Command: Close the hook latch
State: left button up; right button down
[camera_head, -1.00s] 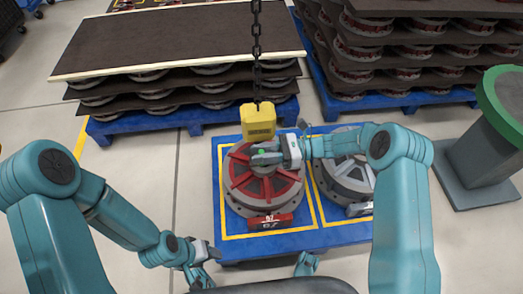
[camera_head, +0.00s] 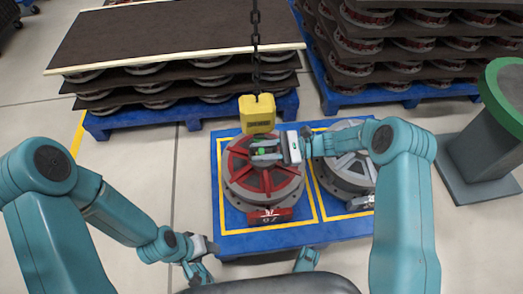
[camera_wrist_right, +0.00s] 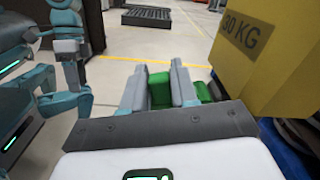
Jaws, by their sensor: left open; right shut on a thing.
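In the right wrist view the block (camera_wrist_right: 265,55) fills the upper right. My right gripper (camera_head: 262,152) is just below the block, shut on a green piece, which looks like the latch (camera_wrist_right: 159,90). More green (camera_wrist_right: 206,92) shows just right of the right finger. The hook's shape and the latch's position against it are hidden. My left gripper (camera_head: 205,262) is open and empty, low and left of the blue pallet.
The red round part (camera_head: 262,195) and a grey one (camera_head: 345,170) stand on a blue pallet (camera_head: 240,243) with yellow lines. Stacked pallets (camera_head: 180,40) stand behind. A grey post with a green rim (camera_head: 490,85) is at the right. Floor at the left is clear.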

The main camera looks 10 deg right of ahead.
jog(key=c, duration=1.2)
grip_release()
jog(key=shift+c, duration=0.2)
